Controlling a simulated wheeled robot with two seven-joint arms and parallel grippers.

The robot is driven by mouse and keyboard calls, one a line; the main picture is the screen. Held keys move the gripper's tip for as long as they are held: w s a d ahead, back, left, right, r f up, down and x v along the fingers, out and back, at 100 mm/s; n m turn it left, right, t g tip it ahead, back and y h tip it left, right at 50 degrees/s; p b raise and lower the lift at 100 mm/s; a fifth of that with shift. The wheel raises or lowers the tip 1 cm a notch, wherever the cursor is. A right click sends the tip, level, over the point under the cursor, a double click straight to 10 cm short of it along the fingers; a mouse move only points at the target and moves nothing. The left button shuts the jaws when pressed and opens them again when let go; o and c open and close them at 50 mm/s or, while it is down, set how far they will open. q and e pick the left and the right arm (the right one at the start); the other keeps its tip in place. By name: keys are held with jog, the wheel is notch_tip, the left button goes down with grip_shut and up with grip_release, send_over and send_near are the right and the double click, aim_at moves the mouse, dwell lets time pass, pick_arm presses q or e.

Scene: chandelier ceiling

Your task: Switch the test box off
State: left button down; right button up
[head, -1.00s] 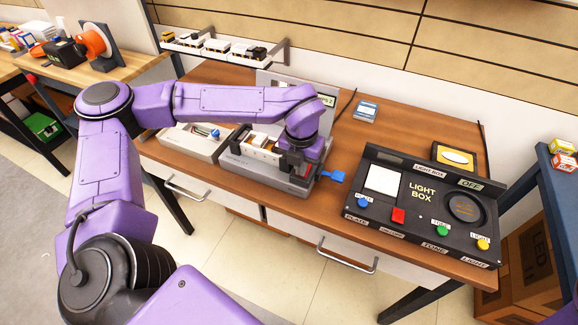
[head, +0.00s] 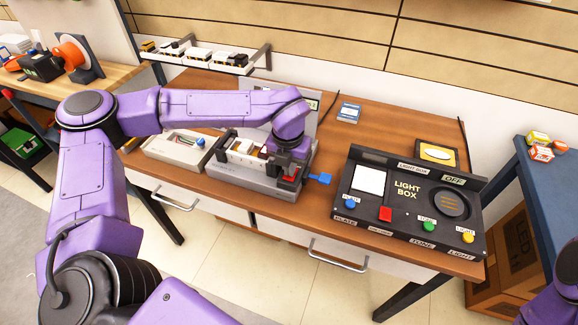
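A grey box (head: 255,182) with a raised back panel stands on the wooden bench, with a white block in its top. I take it for the test box, but its lettering is too small to read. A red part (head: 290,181) shows at its right end, and a blue lever (head: 320,179) sticks out to the right. My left gripper (head: 287,170) points down over that end, close to the red part. Its dark fingers are small and partly hidden, so I cannot tell their opening or any contact. My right gripper is out of view.
A black light box (head: 405,236) with coloured buttons and an "OFF" sign stands to the right. A grey tray (head: 172,153) lies left of the grey box. A blue card (head: 348,113) and a yellow-fronted frame (head: 437,153) lie behind. A blue table (head: 556,185) is at far right.

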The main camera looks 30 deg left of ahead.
aim_at(288, 179)
pick_arm(q)
notch_tip(288, 179, up, 4)
jog(key=p, duration=0.3)
jog(key=shift+f, duration=0.15)
notch_tip(288, 179, up, 10)
jog(key=s+b, duration=0.1)
jog(key=shift+s+d+b, duration=0.15)
jog(key=shift+s+b, duration=0.15)
jog(key=shift+b, duration=0.05)
